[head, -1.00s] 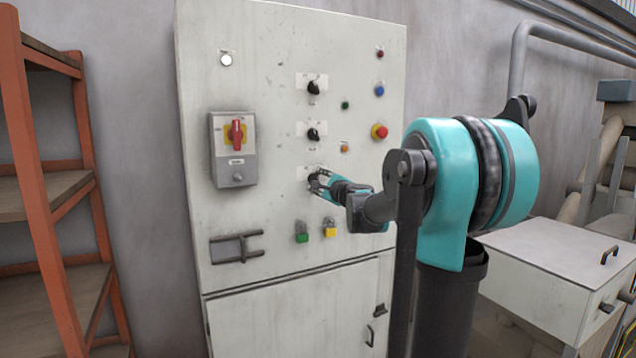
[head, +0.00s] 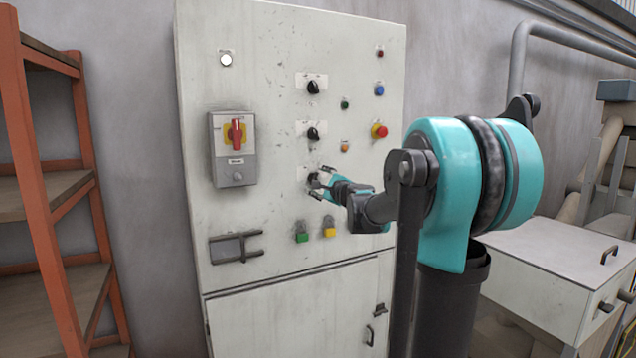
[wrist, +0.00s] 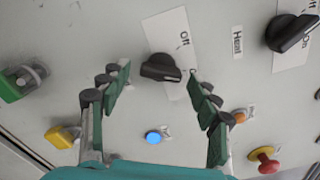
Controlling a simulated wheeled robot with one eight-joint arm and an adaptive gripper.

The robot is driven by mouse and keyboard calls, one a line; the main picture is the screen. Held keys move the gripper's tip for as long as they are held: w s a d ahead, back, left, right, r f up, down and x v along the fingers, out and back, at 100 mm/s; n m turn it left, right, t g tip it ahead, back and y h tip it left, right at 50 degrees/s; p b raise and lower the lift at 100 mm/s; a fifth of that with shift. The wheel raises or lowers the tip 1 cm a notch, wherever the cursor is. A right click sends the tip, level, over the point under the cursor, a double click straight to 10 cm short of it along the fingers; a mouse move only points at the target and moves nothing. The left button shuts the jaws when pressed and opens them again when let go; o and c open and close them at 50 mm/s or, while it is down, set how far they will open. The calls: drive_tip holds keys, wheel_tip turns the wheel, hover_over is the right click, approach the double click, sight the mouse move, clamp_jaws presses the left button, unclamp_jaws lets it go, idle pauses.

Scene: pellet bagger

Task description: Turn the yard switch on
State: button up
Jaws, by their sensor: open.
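A black rotary knob (wrist: 160,67) on a white label plate sits between and just beyond my fingertips in the wrist view. "Off" is readable on its plate; a second word is partly covered by a fingertip. No "yard" label is readable. White marks show at the knob's right end. My gripper (head: 319,186) is open at the lowest of three knobs in a column on the pale control cabinet (head: 285,240). One finger stands on each side of the knob in the wrist view; contact cannot be told. In the head view my fingers partly hide this knob.
The middle knob (head: 314,133) and top knob (head: 314,87) are above. A "Heat" label (wrist: 237,42) lies between two knobs. Green (head: 302,237) and yellow (head: 329,231) buttons are below. A blue light (wrist: 153,137) and red mushroom button (wrist: 265,160) are near my fingers.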

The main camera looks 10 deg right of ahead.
drive_tip(key=v, duration=1.1)
drive_tip(key=shift+s, duration=0.25)
drive_tip(key=s+a+f+n+g+y, duration=0.1)
drive_tip(key=s+a+f+n+g, duration=0.4)
drive_tip(key=f, duration=0.5)
drive_tip(key=s+a+f+n+g, duration=0.2)
drive_tip(key=s+a+f+n, duration=0.1)
drive_tip(key=s+f+n, duration=0.6)
drive_tip(key=s+d+f+n+g+h, duration=0.3)
drive_tip(key=s+d+f, duration=0.1)
drive_tip(key=s+f, duration=0.4)
drive_tip(key=s+d+f+n+g+h, duration=0.3)
drive_tip(key=s+f, duration=0.5)
drive_tip(key=f, duration=0.3)
drive_tip(key=shift+s+d+f+n+h, duration=0.3)
drive_tip(key=shift+s+d+f, duration=0.1)
drive_tip(key=shift+d, duration=0.25)
